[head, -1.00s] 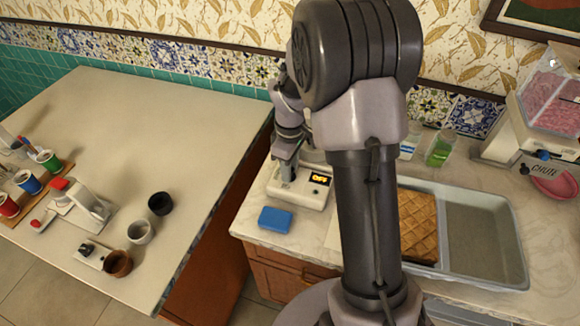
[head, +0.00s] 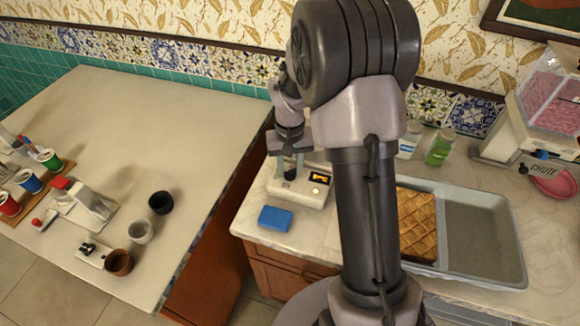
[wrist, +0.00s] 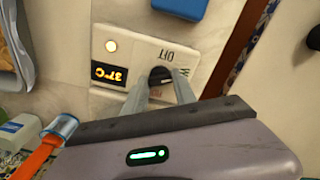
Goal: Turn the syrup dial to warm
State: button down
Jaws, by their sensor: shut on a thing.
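The syrup warmer (head: 310,190) is a white box on the right counter, with a lit display (head: 320,178) on its front panel. In the wrist view the display (wrist: 109,74) reads 37°C, upside down, and a round light (wrist: 111,46) glows beside it. The dark syrup dial (wrist: 160,74) sits between the fingertips of my gripper (wrist: 164,80), which is shut on it. The panel lettering reads OFF on one side of the dial; the lettering on the other side is partly hidden by a finger. In the head view my gripper (head: 291,172) reaches down onto the box.
A blue block (head: 275,218) lies just in front of the box. A grey sink tray (head: 478,240) with a waffle-like slab (head: 416,226) is to the right, with bottles (head: 440,147) behind it. The left table (head: 170,115) holds cups and small devices.

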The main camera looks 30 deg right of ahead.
aim_at(290, 171)
jog(key=m, duration=0.5)
jog(key=shift+b, duration=0.3)
jog(key=shift+m, duration=0.3)
jog(key=c, duration=1)
grip_release()
notch_tip(290, 171, up, 17)
jog(key=p, duration=0.6)
jog(key=shift+r, duration=0.2)
